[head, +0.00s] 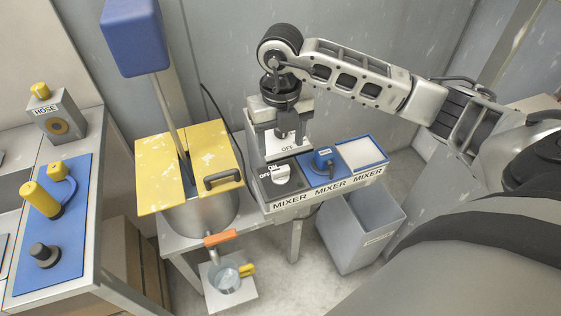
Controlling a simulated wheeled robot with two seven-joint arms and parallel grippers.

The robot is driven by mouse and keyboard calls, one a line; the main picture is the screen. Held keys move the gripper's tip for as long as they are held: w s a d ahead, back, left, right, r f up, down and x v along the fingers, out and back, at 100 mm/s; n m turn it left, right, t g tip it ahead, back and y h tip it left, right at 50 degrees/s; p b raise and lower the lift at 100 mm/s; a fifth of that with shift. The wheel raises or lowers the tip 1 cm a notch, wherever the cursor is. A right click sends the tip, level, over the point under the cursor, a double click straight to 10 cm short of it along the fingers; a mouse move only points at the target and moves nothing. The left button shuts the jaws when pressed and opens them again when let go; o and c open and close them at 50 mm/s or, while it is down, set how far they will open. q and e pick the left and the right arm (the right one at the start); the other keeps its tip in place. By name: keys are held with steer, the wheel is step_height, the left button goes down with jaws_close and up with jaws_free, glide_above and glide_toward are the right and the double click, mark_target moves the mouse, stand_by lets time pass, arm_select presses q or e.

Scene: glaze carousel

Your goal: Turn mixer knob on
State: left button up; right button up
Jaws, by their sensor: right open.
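The mixer panel (292,199) stands on a bench in the middle, with MIXER labels along its front edge. A white knob (281,174) sits on its dark left section, with ON and OFF marks beside it. I cannot tell clearly which mark it points to. A blue knob (323,159) sits on the blue middle section. My right gripper (286,153) is open, pointing down just behind and above the white knob, apparently apart from it. Its fingers partly hide the back of the panel, where another OFF mark shows between them. My left gripper is out of view.
A bucket with a yellow lid (166,160) and a blue-topped mixer stand left of the panel. A grey bin (361,229) is below right. A small pot (224,277) sits low in front. A counter with a HOSE box (53,118) is at left.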

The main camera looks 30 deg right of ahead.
mark_target(280, 169)
step_height(280, 169, down, 8)
steer(key=shift+c, duration=0.3)
steer(key=c, duration=0.9)
